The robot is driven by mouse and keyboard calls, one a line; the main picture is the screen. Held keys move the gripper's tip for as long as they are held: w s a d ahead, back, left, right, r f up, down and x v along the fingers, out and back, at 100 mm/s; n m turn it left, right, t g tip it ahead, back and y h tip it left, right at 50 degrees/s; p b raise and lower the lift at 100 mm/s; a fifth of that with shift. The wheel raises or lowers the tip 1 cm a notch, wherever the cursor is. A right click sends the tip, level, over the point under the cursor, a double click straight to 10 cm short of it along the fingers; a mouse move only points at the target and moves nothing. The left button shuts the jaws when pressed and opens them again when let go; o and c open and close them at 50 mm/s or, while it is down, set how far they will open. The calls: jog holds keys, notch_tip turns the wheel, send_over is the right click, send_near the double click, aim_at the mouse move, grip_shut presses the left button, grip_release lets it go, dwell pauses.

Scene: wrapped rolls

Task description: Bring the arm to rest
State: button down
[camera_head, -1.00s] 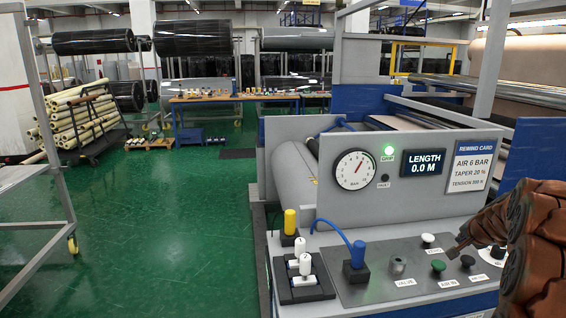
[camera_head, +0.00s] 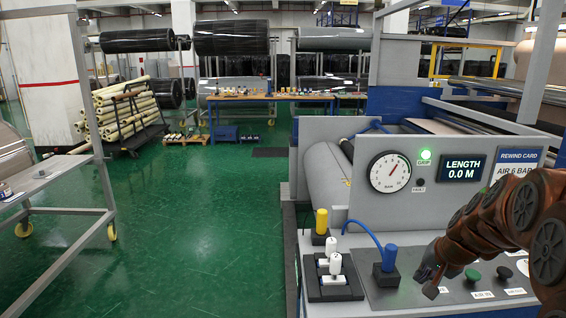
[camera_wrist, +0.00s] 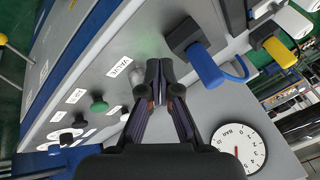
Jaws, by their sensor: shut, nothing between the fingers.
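My gripper (camera_head: 429,283) is at the end of my red-brown arm, at the right of the head view, low over the machine's control panel (camera_head: 410,296). In the wrist view my gripper (camera_wrist: 153,70) has its fingertips together with nothing between them. Beyond the fingertips is the grey panel, with a label reading VALVE and a small metal knob partly hidden behind the fingers. The green button (camera_head: 473,274) stands to the right of my gripper in the head view and to the left in the wrist view.
A blue plug (camera_head: 387,262) with a blue hose stands close left of my gripper. White-topped pieces (camera_head: 333,271) and a yellow-topped one (camera_head: 321,224) stand further left. A gauge (camera_head: 390,172) is on the upright face behind. The green floor (camera_head: 200,220) at left is open.

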jog(key=s+a+n+g, duration=0.2)
jog(key=s+a, duration=0.4)
jog(key=a, duration=0.2)
jog(key=s+a+f+n+g, duration=0.1)
jog(key=s+a+n+g, duration=0.1)
jog(key=s, duration=1.1)
jog(key=s+a+f+n+g, duration=0.2)
jog(key=s+a, duration=0.5)
jog(key=s, duration=0.7)
jog(key=shift+n+g+h, duration=0.3)
jog(key=shift+n+g, duration=0.5)
jog(key=shift+n, duration=0.3)
